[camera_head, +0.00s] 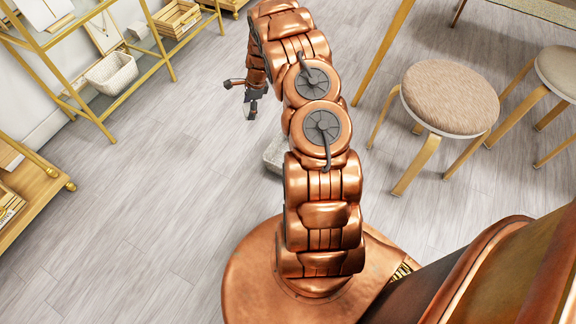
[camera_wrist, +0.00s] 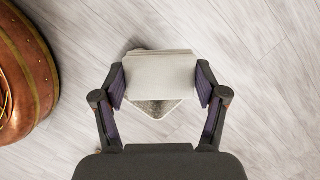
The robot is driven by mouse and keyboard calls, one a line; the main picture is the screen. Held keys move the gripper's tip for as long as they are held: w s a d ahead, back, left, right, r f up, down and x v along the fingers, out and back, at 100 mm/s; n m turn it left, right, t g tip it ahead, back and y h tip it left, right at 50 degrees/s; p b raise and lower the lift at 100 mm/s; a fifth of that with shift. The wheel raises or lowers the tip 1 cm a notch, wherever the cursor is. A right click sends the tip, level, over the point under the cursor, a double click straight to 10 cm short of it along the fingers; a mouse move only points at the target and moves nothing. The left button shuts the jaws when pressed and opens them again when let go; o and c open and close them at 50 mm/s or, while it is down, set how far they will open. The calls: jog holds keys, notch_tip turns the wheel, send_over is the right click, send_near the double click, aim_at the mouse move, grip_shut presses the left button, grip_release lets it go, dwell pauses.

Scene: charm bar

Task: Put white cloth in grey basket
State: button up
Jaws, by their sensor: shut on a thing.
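The white cloth (camera_wrist: 160,72) is a pale folded block in the wrist view. My gripper (camera_wrist: 160,84) is shut on it, with one dark finger against each side. The grey basket (camera_wrist: 156,108) lies below the cloth on the floor; only its speckled lower corner and a bit of rim show. In the head view a grey container, apparently this basket (camera_head: 273,154), is mostly hidden behind my arm. My gripper (camera_head: 252,105) also shows there, pointing down over the floor; the cloth cannot be made out in that view.
A white woven basket (camera_head: 112,73) sits on a gold shelf rack (camera_head: 70,70) at left. Round stools (camera_head: 450,95) stand on the right. A low wooden shelf unit (camera_head: 32,190) is at the left edge. The floor (camera_head: 150,210) between is clear.

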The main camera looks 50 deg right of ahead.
aim_at(273, 157)
jog(key=s+d+f+m+h+b, duration=0.1)
jog(key=s+d+f+m+b, duration=0.25)
jog(key=f, duration=0.35)
jog(key=s+d+f+m+t+b, duration=0.1)
jog(key=s+d+f+m+b, duration=0.2)
jog(key=f, duration=0.4)
jog(key=s+d+f+m+h+b, duration=0.1)
jog(key=s+d+f+m+b, duration=0.2)
jog(key=f, duration=0.4)
jog(key=shift+n, duration=0.45)
jog(key=f+b, duration=0.1)
jog(key=f, duration=0.2)
jog(key=f+b, duration=0.1)
jog(key=f, duration=0.2)
jog(key=s+f+b, duration=0.1)
jog(key=f, duration=0.2)
jog(key=shift+s+d+f, duration=0.1)
jog(key=shift+f, duration=0.3)
jog(key=shift+f, duration=0.1)
jog(key=o, duration=1.1)
